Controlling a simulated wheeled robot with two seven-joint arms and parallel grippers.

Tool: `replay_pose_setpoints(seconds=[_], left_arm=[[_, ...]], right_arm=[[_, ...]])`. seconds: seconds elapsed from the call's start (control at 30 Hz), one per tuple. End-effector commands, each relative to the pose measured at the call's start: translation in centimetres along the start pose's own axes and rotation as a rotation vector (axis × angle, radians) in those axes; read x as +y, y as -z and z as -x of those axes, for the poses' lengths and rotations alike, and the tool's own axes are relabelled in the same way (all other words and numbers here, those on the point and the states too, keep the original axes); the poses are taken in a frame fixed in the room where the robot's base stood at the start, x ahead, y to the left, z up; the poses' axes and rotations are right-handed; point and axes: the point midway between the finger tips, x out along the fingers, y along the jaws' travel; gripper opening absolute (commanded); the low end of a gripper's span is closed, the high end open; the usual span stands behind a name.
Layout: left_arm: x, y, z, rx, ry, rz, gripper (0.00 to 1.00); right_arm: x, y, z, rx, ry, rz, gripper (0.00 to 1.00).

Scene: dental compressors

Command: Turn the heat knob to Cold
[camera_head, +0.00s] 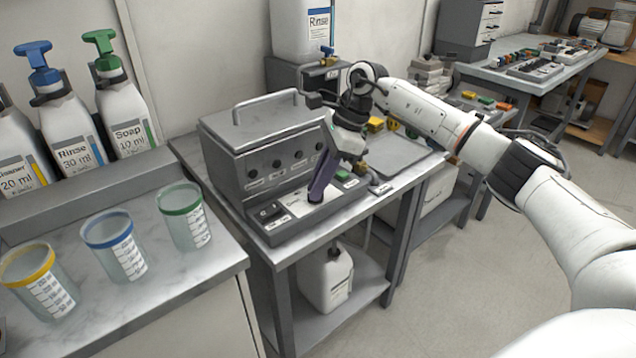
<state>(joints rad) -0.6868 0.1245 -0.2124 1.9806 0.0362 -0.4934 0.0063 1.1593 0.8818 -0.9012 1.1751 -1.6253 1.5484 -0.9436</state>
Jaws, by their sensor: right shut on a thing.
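The grey machine (262,150) stands on the metal table, with a row of dark knobs on its upright front and a sloping lower panel (290,218). My right gripper (317,193) reaches in from the right and points down at the middle of the lower panel. It is shut, with its dark fingers at the panel where the heat knob appears to sit. The knob is hidden by the fingers, so its setting cannot be read. A dark switch (268,210) lies left of the fingers and a green button (343,174) right of them. My left gripper is not in view.
Cups with yellow (40,283), blue (115,248) and green (185,215) rims stand on the left counter, below pump bottles (70,130). A flat grey tray (395,155) lies right of the machine. A white jug (325,277) is on the lower shelf.

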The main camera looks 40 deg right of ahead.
Motion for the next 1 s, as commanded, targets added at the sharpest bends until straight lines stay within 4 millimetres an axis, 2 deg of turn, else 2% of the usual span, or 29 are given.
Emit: replay_pose_setpoints(seconds=[0.07, 0.1, 0.2, 0.57, 0.67, 1.0], left_arm=[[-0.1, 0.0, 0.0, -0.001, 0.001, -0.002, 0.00], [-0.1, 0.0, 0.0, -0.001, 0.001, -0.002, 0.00], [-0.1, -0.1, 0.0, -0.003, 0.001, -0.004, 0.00], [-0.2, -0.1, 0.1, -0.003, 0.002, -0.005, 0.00], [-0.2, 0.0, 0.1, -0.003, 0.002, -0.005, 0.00], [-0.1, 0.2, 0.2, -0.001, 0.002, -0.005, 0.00]], right_arm=[[0.0, 0.0, 0.1, 0.000, 0.001, 0.004, 0.00], [0.0, 0.0, 0.1, 0.000, 0.001, 0.004, 0.14], [0.0, 0.0, 0.1, 0.000, 0.001, 0.003, 0.30], [0.0, -0.1, 0.5, 0.000, 0.002, 0.001, 0.30], [-0.1, -0.1, 1.8, -0.002, 0.004, 0.001, 0.30], [-0.1, -0.1, 8.3, -0.002, 0.004, 0.002, 0.30]])
